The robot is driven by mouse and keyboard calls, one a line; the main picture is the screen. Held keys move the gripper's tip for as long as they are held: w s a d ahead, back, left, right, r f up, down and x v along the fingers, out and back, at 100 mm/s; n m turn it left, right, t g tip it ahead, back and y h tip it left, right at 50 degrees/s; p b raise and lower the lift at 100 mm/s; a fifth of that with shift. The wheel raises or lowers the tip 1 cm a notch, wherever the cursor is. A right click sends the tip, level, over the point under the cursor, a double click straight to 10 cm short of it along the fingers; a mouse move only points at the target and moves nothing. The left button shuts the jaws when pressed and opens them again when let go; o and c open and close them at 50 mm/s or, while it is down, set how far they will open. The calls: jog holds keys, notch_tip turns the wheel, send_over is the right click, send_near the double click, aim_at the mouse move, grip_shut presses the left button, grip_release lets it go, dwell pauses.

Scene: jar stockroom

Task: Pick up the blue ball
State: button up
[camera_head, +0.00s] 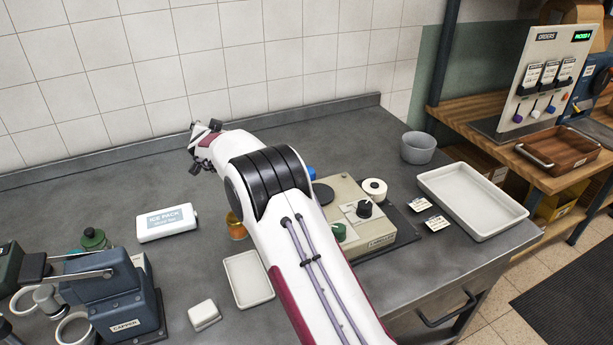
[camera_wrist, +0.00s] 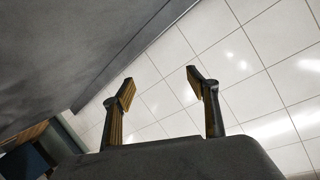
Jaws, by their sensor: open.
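My gripper (camera_head: 200,136) is at the back left of the grey counter, near the tiled wall. No blue ball shows plainly. A small blue thing (camera_head: 311,173) peeks out just right of my arm, beside the beige device; most of it is hidden, and I cannot tell whether it is the ball. My gripper is well to the left of it and apart from it.
An ice pack (camera_head: 167,222), a white tray (camera_head: 248,279), a capper (camera_head: 124,299) and a white block (camera_head: 204,315) stand on the left and front. The beige device (camera_head: 372,241), a grey bowl (camera_head: 418,147) and a large tray (camera_head: 472,201) are on the right. The back left counter is clear.

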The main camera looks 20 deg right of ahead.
jog(key=d+f+m+g+h, duration=0.35)
jog(key=d+m+h, duration=0.35)
jog(key=d, duration=0.5)
jog(key=s+d+m+g+h, duration=0.1)
jog(key=s+d+g+h, duration=0.1)
jog(key=s, duration=0.4)
jog(key=s+d+m+g+h, duration=0.1)
jog(key=s+d+g, duration=0.3)
jog(key=s+g, duration=0.2)
jog(key=shift+s+h, duration=0.4)
jog(key=shift+s, duration=0.35)
jog(key=shift+f, duration=0.1)
notch_tip(320, 180, down, 8)
jog(key=shift+r, duration=0.2)
jog(key=shift+d+f, duration=0.1)
jog(key=shift+f, duration=0.1)
jog(key=shift+w+d+f, duration=0.15)
jog(key=shift+d, duration=0.25)
